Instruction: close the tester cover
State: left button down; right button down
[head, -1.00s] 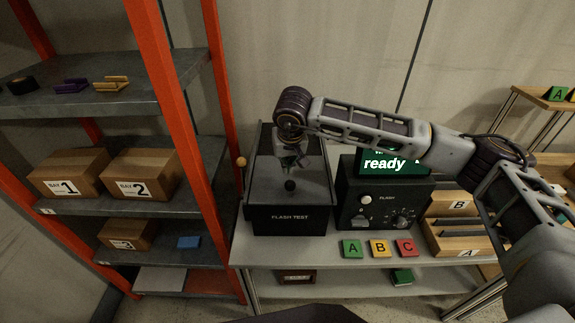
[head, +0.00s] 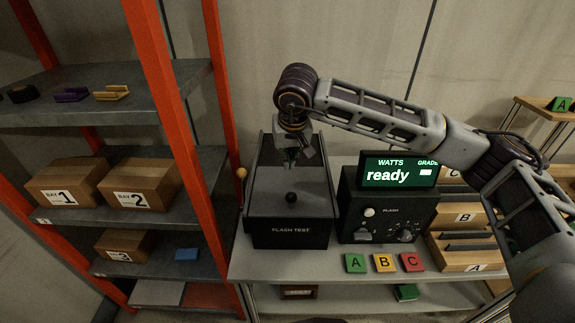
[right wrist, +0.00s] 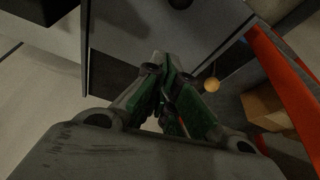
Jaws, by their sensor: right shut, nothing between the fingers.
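The tester is a black box labelled FLASH TEST (head: 290,232) on the grey bench. I cannot tell whether the cover is fully closed. My right gripper (head: 290,163) is above the rear part of the cover, behind the knob and apart from it. In the right wrist view its fingertips (right wrist: 163,62) are together and empty, with a grey panel (right wrist: 165,22) and a dark area beyond. My left gripper is not in view.
A control unit (head: 387,217) with a "ready" display (head: 397,172) stands right of the tester. Lettered A, B and C blocks (head: 384,263) lie in front. An orange-posted shelf (head: 222,100) with boxes is close on the left. A wooden ball (head: 241,173) is beside the tester.

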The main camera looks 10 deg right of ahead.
jog(key=shift+v, duration=1.75)
jog(key=shift+s+f, duration=0.1)
